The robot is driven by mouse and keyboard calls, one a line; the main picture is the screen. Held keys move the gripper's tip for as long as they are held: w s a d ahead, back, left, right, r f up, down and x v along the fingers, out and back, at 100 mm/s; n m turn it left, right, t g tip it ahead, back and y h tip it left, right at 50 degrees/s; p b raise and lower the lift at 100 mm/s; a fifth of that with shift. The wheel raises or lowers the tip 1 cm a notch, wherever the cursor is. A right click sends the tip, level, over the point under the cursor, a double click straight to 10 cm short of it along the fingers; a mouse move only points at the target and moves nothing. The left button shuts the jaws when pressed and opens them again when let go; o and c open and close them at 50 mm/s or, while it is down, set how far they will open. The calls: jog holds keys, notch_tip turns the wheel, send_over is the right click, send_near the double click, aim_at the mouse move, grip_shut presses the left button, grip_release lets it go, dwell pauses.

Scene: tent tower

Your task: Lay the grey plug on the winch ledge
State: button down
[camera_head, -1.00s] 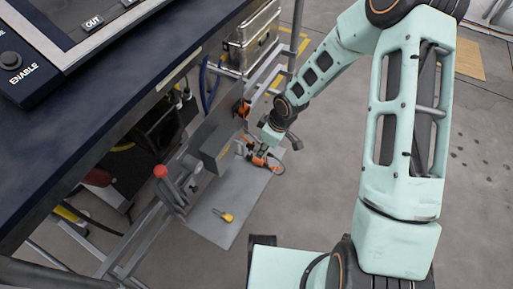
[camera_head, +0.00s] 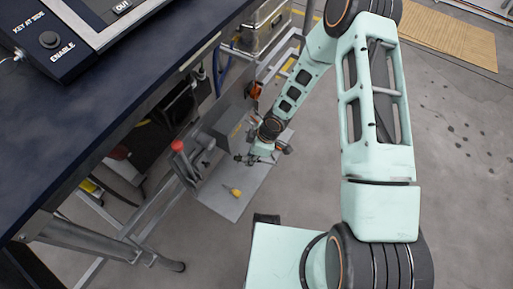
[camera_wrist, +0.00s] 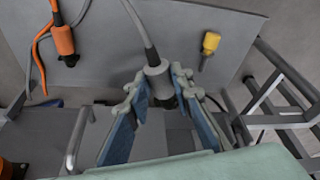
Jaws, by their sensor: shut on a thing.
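In the wrist view, my gripper (camera_wrist: 157,84) is shut on the grey plug (camera_wrist: 156,72), a short grey cylinder with a dark lower end. A grey cable runs up from its top. The winch ledge (camera_wrist: 112,55) is the flat grey plate behind it; whether the plug touches the plate I cannot tell. In the head view, my gripper (camera_head: 248,159) is over the back part of the ledge (camera_head: 225,204), and the plug cannot be made out there.
A yellow plug (camera_wrist: 209,43) lies on the ledge, right of the grey plug; the head view shows it too (camera_head: 235,192). An orange plug (camera_wrist: 64,42) with an orange cable lies to the left. A red knob (camera_head: 177,146) and metal frame bars stand beside the ledge. A dark table (camera_head: 90,115) overhangs left.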

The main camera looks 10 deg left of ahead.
jog(key=shift+f, duration=0.15)
jog(key=b, duration=0.8)
send_near(249, 173)
jog(key=x, duration=0.5)
jog(key=shift+a+f, duration=0.2)
jog(key=shift+a, duration=0.05)
jog(key=shift+f+b, duration=0.5)
jog(key=shift+b, duration=0.1)
dwell(0.5)
jog(key=c, duration=1.6)
grip_release()
jog(key=shift+r, duration=0.1)
jog(key=v, duration=1.2)
jog(key=shift+w+d, duration=0.1)
